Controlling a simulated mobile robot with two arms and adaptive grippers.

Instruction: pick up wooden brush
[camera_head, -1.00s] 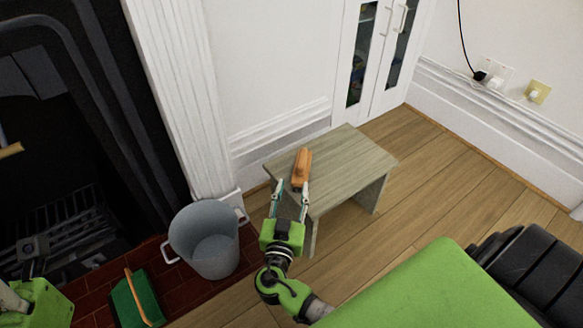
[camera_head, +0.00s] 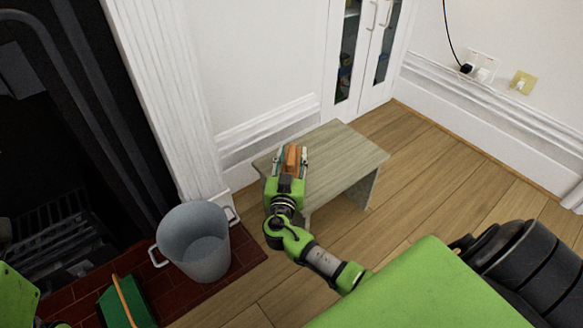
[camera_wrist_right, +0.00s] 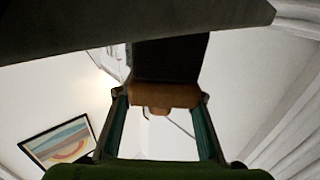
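The wooden brush (camera_head: 292,158), with an orange-brown wooden body, is on the small wooden table (camera_head: 345,155), near its left end. In the right wrist view its wooden body (camera_wrist_right: 165,97) and dark bristles (camera_wrist_right: 170,58) show between the fingers. My right gripper (camera_head: 291,160) is at the table with one finger on each side of the brush. The fingers are apart, and I see no clear grip on the brush; the right-hand finger in the wrist view looks very close to it. My left gripper is out of view.
A grey metal bucket (camera_head: 196,243) stands left of the table on red tiles, beside a green dustpan-like object (camera_head: 122,302). The dark fireplace (camera_head: 60,150) is at the left. A white cabinet (camera_head: 362,50) stands behind. Wooden floor (camera_head: 420,180) to the right is clear.

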